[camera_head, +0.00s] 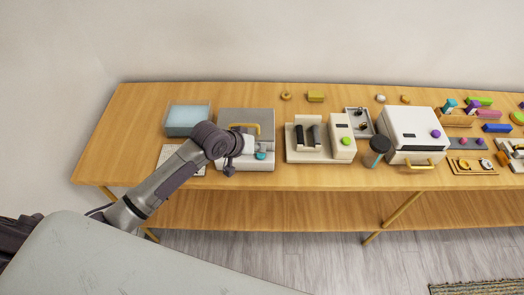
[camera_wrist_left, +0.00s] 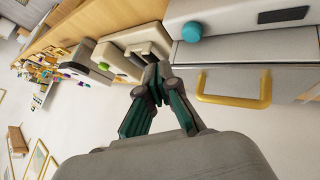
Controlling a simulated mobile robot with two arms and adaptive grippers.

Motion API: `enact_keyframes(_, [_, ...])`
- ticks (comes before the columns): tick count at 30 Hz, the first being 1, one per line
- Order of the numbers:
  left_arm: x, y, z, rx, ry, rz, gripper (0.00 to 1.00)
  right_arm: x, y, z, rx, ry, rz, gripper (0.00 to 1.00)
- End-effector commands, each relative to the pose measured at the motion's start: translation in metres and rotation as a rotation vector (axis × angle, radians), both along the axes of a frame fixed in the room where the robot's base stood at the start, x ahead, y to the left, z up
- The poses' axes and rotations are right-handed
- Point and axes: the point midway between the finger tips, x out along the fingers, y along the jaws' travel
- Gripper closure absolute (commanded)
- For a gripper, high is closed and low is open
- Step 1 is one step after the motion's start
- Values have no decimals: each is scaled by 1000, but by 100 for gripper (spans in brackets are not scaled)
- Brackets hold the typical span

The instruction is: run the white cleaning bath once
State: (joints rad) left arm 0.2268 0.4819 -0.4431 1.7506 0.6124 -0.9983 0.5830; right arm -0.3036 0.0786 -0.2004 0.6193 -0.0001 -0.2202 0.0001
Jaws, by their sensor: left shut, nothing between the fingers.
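The white cleaning bath (camera_head: 238,163) stands on the left half of the wooden table. It has a grey lid (camera_head: 258,116) with a yellow handle, and a teal knob (camera_head: 261,155) on its front part. The lid looks closed. In the left wrist view the teal knob (camera_wrist_left: 192,31), a dark display (camera_wrist_left: 283,15) and the yellow handle (camera_wrist_left: 235,98) show at the upper right. My left gripper (camera_head: 229,170) is at the bath's front, just left of the knob; in the wrist view its fingertips (camera_wrist_left: 157,80) are together and empty, apart from the knob. My right gripper is out of view.
A translucent blue container (camera_head: 187,118) stands left of the bath. Right of it are a cream device with a green knob (camera_head: 346,141), a dark-topped cylinder (camera_head: 378,147) and a white box with a purple knob (camera_head: 412,133). The table's front edge is close to the bath.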

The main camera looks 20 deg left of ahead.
Motion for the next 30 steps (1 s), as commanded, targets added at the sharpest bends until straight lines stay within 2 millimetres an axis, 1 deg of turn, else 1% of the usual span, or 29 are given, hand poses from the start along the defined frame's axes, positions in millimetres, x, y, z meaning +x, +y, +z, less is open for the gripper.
enact_keyframes(1, [14,5,11,-18,-8,20,100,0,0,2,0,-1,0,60])
enact_keyframes(3, [26,10,21,-46,-12,44,100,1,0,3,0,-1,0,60])
enact_keyframes(6, [37,13,30,-73,-14,65,100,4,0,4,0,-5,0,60])
enact_keyframes(10, [42,15,34,-87,-15,76,100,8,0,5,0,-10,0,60])
enact_keyframes(22, [42,15,31,-87,-15,76,100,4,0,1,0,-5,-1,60])
enact_keyframes(26, [41,15,23,-86,-16,76,100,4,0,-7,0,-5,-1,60])
enact_keyframes(30, [41,15,9,-85,-15,76,100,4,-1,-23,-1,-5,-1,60])
